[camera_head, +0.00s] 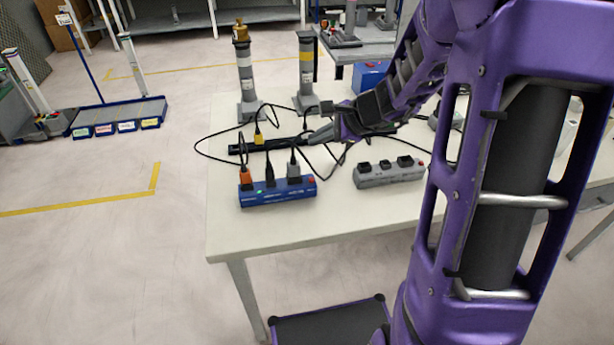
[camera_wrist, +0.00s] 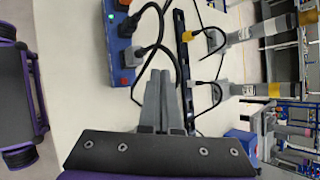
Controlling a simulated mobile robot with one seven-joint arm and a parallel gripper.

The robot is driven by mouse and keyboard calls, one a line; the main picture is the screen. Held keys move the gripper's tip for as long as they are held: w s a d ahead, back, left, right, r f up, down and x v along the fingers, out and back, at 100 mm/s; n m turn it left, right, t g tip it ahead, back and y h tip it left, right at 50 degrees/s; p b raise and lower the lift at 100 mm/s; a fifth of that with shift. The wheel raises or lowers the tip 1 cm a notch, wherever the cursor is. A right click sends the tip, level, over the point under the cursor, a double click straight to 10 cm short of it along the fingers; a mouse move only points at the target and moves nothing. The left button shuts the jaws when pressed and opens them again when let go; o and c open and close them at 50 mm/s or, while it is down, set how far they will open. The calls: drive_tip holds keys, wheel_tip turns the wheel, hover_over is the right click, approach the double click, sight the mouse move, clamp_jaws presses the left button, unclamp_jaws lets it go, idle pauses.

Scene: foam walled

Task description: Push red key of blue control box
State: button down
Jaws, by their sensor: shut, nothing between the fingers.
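The blue control box (camera_head: 278,197) lies near the table's front left edge, with orange, black and grey plugs in its top and a small green light. Its red key (camera_head: 311,180) is at the right end of its top. In the wrist view the blue control box (camera_wrist: 121,52) is at the upper left, its red key (camera_wrist: 124,81) at the lower end. My gripper (camera_head: 311,138) is shut and empty, behind and above the box. In the wrist view my gripper's closed fingertips (camera_wrist: 160,73) appear just right of the red key, apart from it.
A grey box (camera_head: 390,177) with black plugs lies right of the blue box. A black bar (camera_head: 275,145) with a yellow plug lies behind. Two grey posts (camera_head: 246,85) (camera_head: 306,75) stand at the back. Loose black cables cross the table; its front left is clear.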

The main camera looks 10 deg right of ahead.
sight(311, 180)
drive_tip(key=shift+s+a+f, duration=0.15)
drive_tip(key=shift+f, duration=0.1)
wheel_tip(311, 180, down, 9)
drive_tip(key=b, duration=0.7)
drive_tip(key=shift+r, duration=0.2)
drive_tip(key=shift+f, duration=0.1)
idle(1.8)
drive_tip(key=shift+f, duration=0.3)
